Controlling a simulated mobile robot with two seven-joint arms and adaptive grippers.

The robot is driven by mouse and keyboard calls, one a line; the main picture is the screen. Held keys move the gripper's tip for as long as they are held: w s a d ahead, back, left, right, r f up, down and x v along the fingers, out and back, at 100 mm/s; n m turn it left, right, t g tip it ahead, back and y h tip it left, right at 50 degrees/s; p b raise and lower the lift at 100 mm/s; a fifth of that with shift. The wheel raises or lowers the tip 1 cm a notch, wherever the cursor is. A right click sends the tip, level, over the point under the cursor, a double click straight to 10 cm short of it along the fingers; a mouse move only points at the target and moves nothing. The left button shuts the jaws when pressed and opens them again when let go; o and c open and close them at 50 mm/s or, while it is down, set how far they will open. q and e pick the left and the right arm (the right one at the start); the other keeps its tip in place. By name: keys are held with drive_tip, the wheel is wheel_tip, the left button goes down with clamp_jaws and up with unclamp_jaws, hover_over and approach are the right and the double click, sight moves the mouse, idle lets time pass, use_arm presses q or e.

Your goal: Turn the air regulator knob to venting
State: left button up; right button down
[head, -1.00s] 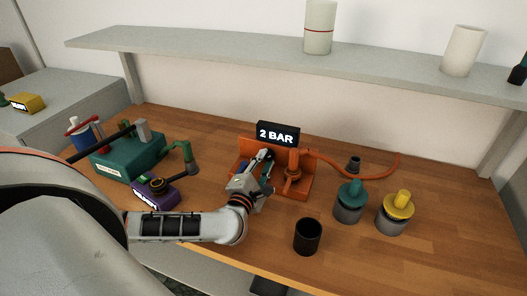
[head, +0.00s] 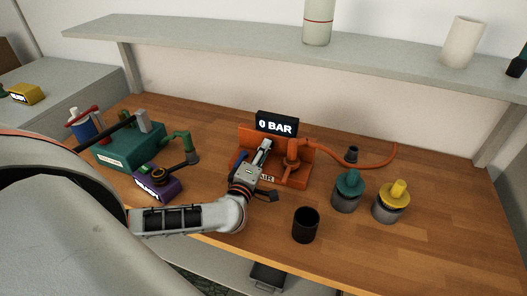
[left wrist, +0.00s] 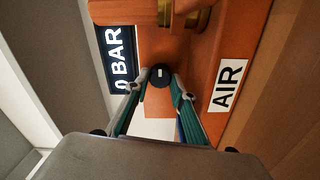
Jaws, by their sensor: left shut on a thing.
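The orange air regulator (head: 297,180) stands near the back middle of the table, with an "AIR" label (left wrist: 228,86). Its black display (head: 277,124) reads "0 BAR", and it shows sideways in the left wrist view (left wrist: 117,58). My left gripper (head: 262,152) reaches over the left part of the regulator. In the left wrist view its two teal-padded fingers (left wrist: 159,82) close on a small dark round knob (left wrist: 160,73) with a light mark. The knob is hidden by the gripper in the head view. My right gripper is not in view.
An orange hose (head: 350,162) runs right from the regulator. A black cup (head: 305,225), a teal-topped pot (head: 348,190) and a yellow-topped pot (head: 391,201) stand to the right. A green machine (head: 130,150) and purple block (head: 157,188) are left. A shelf (head: 240,42) hangs above.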

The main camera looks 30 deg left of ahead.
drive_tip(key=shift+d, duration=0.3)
use_arm(q)
drive_tip(key=o, duration=1.1)
drive_tip(key=shift+s, duration=0.1)
drive_tip(key=shift+s+d+f, duration=0.15)
drive_tip(key=shift+s+f, duration=0.05)
drive_tip(key=shift+s, duration=0.25)
drive_tip(key=v, duration=0.6)
drive_tip(key=shift+r, duration=0.15)
drive_tip(key=shift+s+r, duration=0.15)
drive_tip(key=shift+s, duration=0.35)
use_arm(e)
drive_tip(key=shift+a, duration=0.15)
use_arm(q)
drive_tip(key=shift+d, duration=0.1)
